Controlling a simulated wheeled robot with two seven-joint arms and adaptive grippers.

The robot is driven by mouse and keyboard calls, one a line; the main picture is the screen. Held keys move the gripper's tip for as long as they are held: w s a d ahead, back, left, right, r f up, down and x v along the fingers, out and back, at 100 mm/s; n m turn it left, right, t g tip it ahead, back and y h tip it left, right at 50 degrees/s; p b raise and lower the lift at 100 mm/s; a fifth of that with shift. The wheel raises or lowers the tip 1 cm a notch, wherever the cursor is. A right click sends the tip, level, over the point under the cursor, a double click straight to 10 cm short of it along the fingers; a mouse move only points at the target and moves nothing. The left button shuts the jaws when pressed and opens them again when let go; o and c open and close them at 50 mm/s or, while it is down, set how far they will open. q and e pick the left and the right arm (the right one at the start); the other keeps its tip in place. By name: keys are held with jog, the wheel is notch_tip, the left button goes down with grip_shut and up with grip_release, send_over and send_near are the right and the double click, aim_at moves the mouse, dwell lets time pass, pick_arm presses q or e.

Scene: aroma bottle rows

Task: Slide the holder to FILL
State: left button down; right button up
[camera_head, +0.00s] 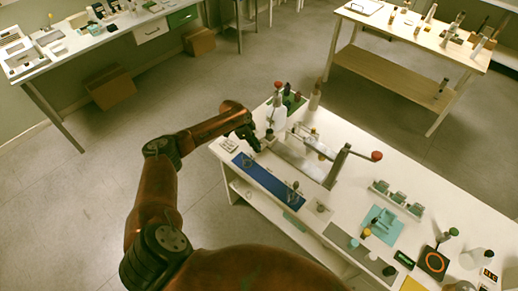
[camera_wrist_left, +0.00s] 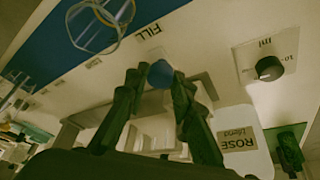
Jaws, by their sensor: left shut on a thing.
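My left gripper (camera_head: 252,139) is at the far left end of the white bench, beside the blue strip (camera_head: 268,182). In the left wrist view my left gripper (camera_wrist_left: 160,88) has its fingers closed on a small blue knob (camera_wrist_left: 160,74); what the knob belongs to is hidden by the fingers. The FILL label (camera_wrist_left: 147,32) is on the white surface just beyond the knob. A clear wire-like holder (camera_wrist_left: 103,24) stands over the blue strip's edge, left of the label and apart from the fingers. My right gripper is not in view.
A ROSE blend label (camera_wrist_left: 238,138) and a black dial (camera_wrist_left: 269,68) are right of the fingers. A white bottle (camera_head: 277,118) stands close behind the gripper. A red-knobbed lever (camera_head: 376,156) rises mid-bench. A teal mat (camera_head: 384,226) lies farther right.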

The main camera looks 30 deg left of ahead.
pick_arm(q)
jog(key=c, duration=1.9)
grip_release()
jog(key=shift+w+a, duration=0.1)
jog(key=shift+a, duration=0.2)
jog(key=shift+c, duration=0.2)
jog(key=shift+o, duration=1.4)
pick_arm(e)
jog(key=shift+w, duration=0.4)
pick_arm(q)
jog(key=shift+d, duration=0.1)
jog(key=v, duration=1.2)
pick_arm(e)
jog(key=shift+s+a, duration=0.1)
